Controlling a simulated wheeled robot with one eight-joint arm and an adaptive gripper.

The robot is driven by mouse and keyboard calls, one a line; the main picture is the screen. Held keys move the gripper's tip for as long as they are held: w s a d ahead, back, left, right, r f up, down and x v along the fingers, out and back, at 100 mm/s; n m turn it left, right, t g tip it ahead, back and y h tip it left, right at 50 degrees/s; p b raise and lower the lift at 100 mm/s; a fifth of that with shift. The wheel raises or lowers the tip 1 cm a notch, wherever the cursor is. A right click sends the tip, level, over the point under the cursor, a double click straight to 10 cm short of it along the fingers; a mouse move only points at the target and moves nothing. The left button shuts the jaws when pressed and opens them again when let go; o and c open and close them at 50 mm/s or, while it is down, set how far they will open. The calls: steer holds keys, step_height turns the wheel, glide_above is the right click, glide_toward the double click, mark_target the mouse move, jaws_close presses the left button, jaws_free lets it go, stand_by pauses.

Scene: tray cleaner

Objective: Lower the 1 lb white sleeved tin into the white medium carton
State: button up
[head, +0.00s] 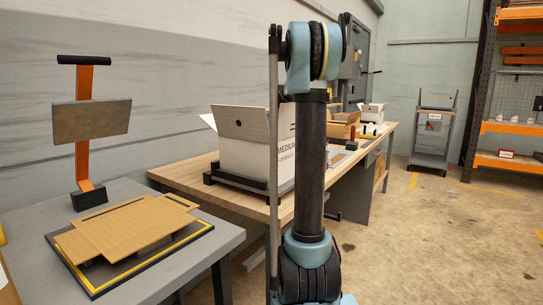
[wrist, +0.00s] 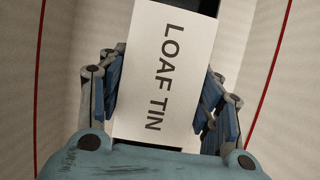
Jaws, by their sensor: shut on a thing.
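The white sleeved tin (wrist: 160,75), its sleeve printed "LOAF TIN", sits between the two fingers of my gripper (wrist: 160,95) in the wrist view. My gripper is shut on it. Pale walls with thin red lines rise on both sides of the tin and fingers, apparently the inside of a carton. A dark end of the tin or a gap shows at the top; I cannot tell which. In the head view the white medium carton (head: 245,142), marked "MEDIUM", stands with flaps open on a black base on the wooden bench. My gripper and the tin are hidden in the head view.
My arm stands in front of the carton's right side. A grey table (head: 205,262) at the left holds flat brown cardboard (head: 128,228) on a black and yellow frame. Farther along the wooden bench (head: 190,170) are smaller boxes (head: 342,126). Open floor lies at the right.

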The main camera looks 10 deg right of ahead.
steer(key=shift+f, duration=1)
stand_by(0.7)
steer(key=o, duration=1.3)
